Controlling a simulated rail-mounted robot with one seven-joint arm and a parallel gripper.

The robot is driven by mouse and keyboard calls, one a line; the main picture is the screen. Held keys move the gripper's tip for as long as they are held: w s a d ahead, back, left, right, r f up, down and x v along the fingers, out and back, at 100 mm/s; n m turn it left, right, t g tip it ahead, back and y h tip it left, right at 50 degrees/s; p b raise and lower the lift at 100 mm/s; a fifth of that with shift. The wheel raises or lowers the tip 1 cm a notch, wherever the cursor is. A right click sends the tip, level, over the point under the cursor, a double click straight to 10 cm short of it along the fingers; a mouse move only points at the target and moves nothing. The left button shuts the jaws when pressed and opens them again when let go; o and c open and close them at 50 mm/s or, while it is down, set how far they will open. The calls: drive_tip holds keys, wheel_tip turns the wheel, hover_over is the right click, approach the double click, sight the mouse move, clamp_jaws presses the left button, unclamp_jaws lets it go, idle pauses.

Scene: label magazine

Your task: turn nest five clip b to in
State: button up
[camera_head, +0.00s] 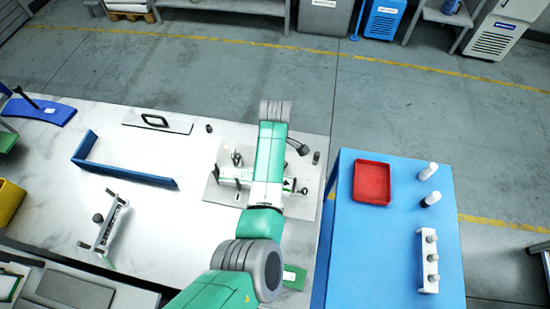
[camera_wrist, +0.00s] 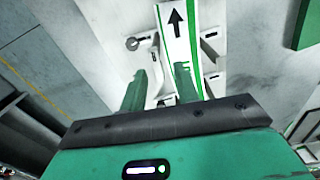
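The label magazine fixture (camera_head: 222,188) lies on the white table, partly hidden under my arm. In the wrist view, a white strip (camera_wrist: 178,45) with green edges and a black arrow runs up from between my fingers. Small clips with dark ends stand beside it: one on the left (camera_wrist: 133,43), one on the right (camera_wrist: 210,36), and another lower right (camera_wrist: 213,77). I cannot tell which is nest five clip b or how it is turned. My gripper (camera_wrist: 160,90) has its two green fingers apart, just over the fixture, with no held object visible.
A blue open frame (camera_head: 130,172) and a small rack (camera_head: 105,225) stand on the white table to the left. At right, a blue table (camera_head: 385,250) bears a red tray (camera_head: 372,183), white bottles (camera_head: 430,171) and a white holder (camera_head: 428,262). The table's middle is mostly clear.

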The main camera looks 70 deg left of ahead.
drive_tip(key=shift+f, duration=0.4)
clamp_jaws()
